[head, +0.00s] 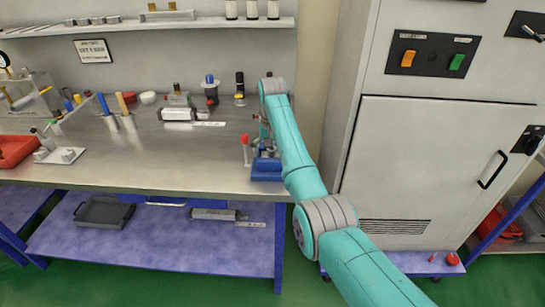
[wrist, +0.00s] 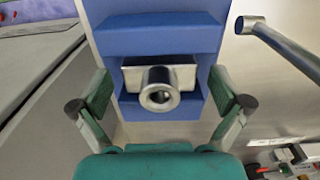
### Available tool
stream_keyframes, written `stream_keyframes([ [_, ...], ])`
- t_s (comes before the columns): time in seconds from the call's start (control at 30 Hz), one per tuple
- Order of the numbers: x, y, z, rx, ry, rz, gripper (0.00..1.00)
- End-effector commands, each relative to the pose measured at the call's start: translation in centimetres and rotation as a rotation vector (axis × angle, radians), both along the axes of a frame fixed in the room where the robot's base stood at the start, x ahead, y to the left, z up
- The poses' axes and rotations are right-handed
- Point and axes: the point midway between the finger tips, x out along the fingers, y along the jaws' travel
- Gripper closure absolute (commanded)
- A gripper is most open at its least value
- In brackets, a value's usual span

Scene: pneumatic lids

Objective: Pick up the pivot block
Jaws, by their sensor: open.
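A grey metal block with a round hollow boss, which looks like the pivot block (wrist: 185,76), sits in a recess of a blue holder (wrist: 150,42). The blue holder also shows in the head view (head: 266,172) at the bench's front right. My gripper (wrist: 167,103) is open, with one finger on each side of the block and boss. A gap shows between each finger and the block. In the head view my arm hides most of the gripper and the block.
A metal rod (wrist: 285,45) stands close on the right in the wrist view. A red-topped post (head: 245,150) is left of the holder. The grey cabinet (head: 430,160) is right of my arm. Bare bench (head: 195,165) lies left of the holder.

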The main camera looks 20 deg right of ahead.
Motion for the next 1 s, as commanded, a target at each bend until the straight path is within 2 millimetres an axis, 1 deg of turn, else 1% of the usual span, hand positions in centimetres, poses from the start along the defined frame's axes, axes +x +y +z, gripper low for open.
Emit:
stream_keyframes([
  [0.07, 0.0, 0.0, 0.0, 0.000, 0.000, 0.000, 0.00],
  [0.1, 0.0, 0.0, 0.0, 0.000, 0.000, 0.000, 0.05],
  [0.17, 0.0, 0.0, 0.0, 0.000, 0.000, 0.000, 0.20],
  [0.2, 0.0, 0.0, 0.0, 0.000, 0.000, 0.000, 0.30],
  [0.27, 0.0, 0.0, 0.0, 0.000, 0.000, 0.000, 0.45],
  [0.3, 0.0, 0.0, 0.0, 0.000, 0.000, 0.000, 0.55],
  [0.37, 0.0, 0.0, 0.0, 0.000, 0.001, 0.000, 0.69],
  [0.57, 0.0, 0.0, 0.1, 0.000, 0.000, 0.000, 0.69],
  [0.67, 0.0, 0.0, 0.4, 0.000, 0.000, 0.000, 0.69],
  [0.77, 0.2, -0.2, 1.5, 0.000, -0.002, 0.000, 0.69],
  [1.0, 0.5, -0.6, 6.1, 0.000, -0.003, 0.001, 0.69],
])
